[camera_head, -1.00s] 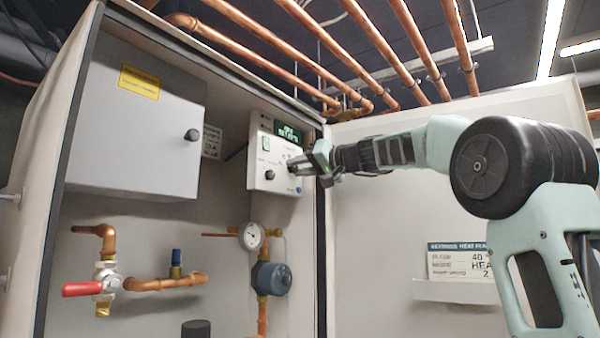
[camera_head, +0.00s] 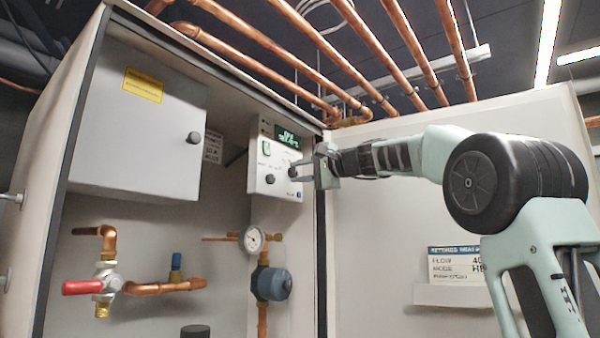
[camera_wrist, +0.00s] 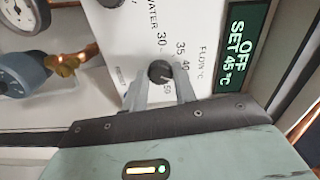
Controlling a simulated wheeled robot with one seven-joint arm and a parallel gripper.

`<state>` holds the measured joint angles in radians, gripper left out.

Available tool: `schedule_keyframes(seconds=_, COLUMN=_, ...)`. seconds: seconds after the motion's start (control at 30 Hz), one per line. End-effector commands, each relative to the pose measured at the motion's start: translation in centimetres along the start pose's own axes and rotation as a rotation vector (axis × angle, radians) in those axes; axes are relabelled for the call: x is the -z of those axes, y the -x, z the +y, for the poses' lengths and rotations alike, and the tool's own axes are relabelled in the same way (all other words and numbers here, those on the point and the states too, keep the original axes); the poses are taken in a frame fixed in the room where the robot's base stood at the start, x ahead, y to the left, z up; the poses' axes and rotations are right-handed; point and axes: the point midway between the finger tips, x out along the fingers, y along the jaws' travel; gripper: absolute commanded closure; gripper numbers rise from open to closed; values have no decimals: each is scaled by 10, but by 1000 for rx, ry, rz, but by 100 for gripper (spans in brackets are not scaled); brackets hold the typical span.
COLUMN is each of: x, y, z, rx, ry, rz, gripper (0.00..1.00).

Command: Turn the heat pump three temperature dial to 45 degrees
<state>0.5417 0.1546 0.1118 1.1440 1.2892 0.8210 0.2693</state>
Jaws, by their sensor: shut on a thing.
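The dark flow temperature dial (camera_wrist: 160,70) is on the white control panel (camera_wrist: 120,35), with 30, 35, 40 and 50 visible around it. A light mark on the dial seems to point between 40 and 50. My gripper (camera_wrist: 159,82) has one finger on each side of the dial and is shut on it. The green display (camera_wrist: 242,40) reads OFF and SET 45 °C. In the head view my gripper (camera_head: 301,170) reaches the panel's right side from the right and hides most of the dial; the display (camera_head: 289,135) is above it.
A second dark knob (camera_head: 269,179) and a green switch (camera_head: 266,147) are on the panel left of my gripper. The cabinet's right edge (camera_head: 321,240) is close to my gripper. A pressure gauge (camera_head: 253,239) and a blue-grey pump (camera_head: 271,283) are below the panel. A settings card (camera_head: 455,264) stands at right.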

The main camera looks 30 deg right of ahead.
Motion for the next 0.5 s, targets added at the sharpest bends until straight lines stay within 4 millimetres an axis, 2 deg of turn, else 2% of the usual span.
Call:
schedule_keyframes(seconds=0.2, x=1, y=0, z=0, rx=-1, ry=-127, rz=2, gripper=95)
schedule_keyframes(seconds=0.5, x=1, y=0, z=1, rx=-1, ry=-208, rz=2, gripper=95)
